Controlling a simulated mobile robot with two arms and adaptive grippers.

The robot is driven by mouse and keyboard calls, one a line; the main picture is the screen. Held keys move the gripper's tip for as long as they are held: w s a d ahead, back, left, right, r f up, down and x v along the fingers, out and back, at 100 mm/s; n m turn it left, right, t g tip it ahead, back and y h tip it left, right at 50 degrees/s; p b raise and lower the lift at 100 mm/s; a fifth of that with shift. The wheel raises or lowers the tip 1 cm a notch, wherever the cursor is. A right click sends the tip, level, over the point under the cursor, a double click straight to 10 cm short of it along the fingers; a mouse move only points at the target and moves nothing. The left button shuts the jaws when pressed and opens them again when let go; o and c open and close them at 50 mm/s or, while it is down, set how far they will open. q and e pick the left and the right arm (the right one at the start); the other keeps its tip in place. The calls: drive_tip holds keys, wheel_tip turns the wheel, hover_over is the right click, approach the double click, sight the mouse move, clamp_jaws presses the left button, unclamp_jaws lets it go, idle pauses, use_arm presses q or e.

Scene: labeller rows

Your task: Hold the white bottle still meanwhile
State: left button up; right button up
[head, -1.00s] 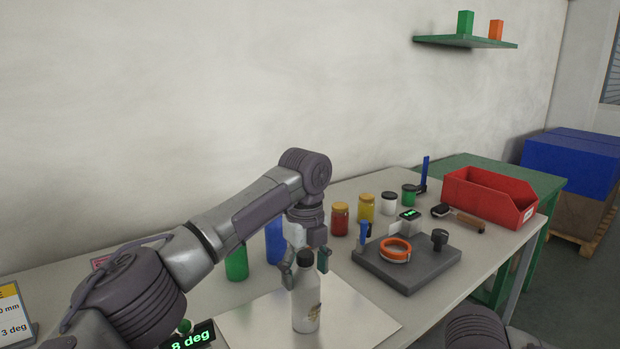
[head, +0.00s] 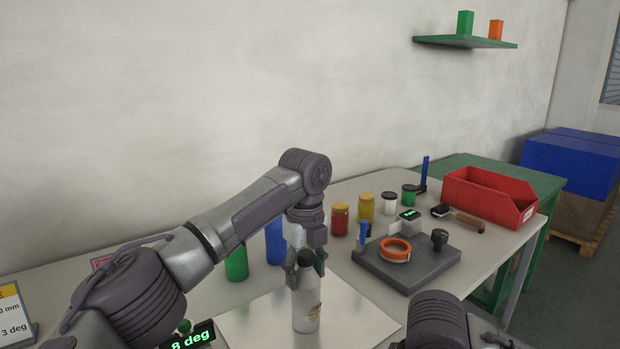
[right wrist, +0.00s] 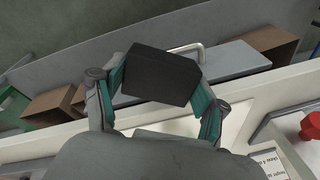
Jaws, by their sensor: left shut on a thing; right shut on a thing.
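The white bottle (head: 306,308) stands upright on a pale sheet on the bench in the head view. It has a dark cap and a small tan mark low on its side. My left gripper (head: 306,268) comes down from above and is shut on the bottle near its neck. Its fingers partly hide the top. My right gripper (right wrist: 152,98) is shut on a dark box-shaped thing (right wrist: 160,74) in the right wrist view. In the head view only part of my right arm shows, at the bottom edge.
A grey fixture (head: 408,266) with an orange tape ring (head: 396,249) stands right of the bottle. Behind are a red-filled jar (head: 339,219), a yellow jar (head: 366,208) and a red bin (head: 488,196). Green (head: 237,264) and blue (head: 275,243) cylinders stand close behind my left gripper.

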drive_tip(key=w+a+r+t+y, duration=0.1)
drive_tip(key=a+y, duration=0.1)
drive_tip(key=a, duration=0.1)
drive_tip(key=w+a+r+t+y, duration=0.1)
drive_tip(key=w+a+y, duration=0.1)
drive_tip(key=a, duration=0.1)
drive_tip(key=w+a+r+t+y, duration=0.1)
drive_tip(key=w+a+y, duration=0.1)
drive_tip(key=a, duration=0.1)
drive_tip(key=shift+r+n+t, duration=0.25)
drive_tip(key=shift+n+t, duration=0.05)
drive_tip(key=shift+n, duration=0.1)
drive_tip(key=w+t+y, duration=0.2)
drive_tip(key=w+r+m+t+y, duration=0.1)
drive_tip(key=shift+w+d+r+t, duration=0.1)
drive_tip(key=shift+d+t, duration=0.25)
drive_tip(key=shift+t, duration=0.05)
drive_tip(key=d+t, duration=0.1)
drive_tip(key=w+d+m+t, duration=0.1)
drive_tip(key=d+f+m+t, duration=0.1)
drive_tip(key=shift+w+t+y, duration=0.3)
drive_tip(key=shift+w, duration=0.05)
drive_tip(key=shift+w+d+f+t, duration=0.15)
drive_tip(key=shift+d+t, duration=0.3)
drive_tip(key=shift+t, duration=0.05)
drive_tip(key=shift+a, duration=0.15)
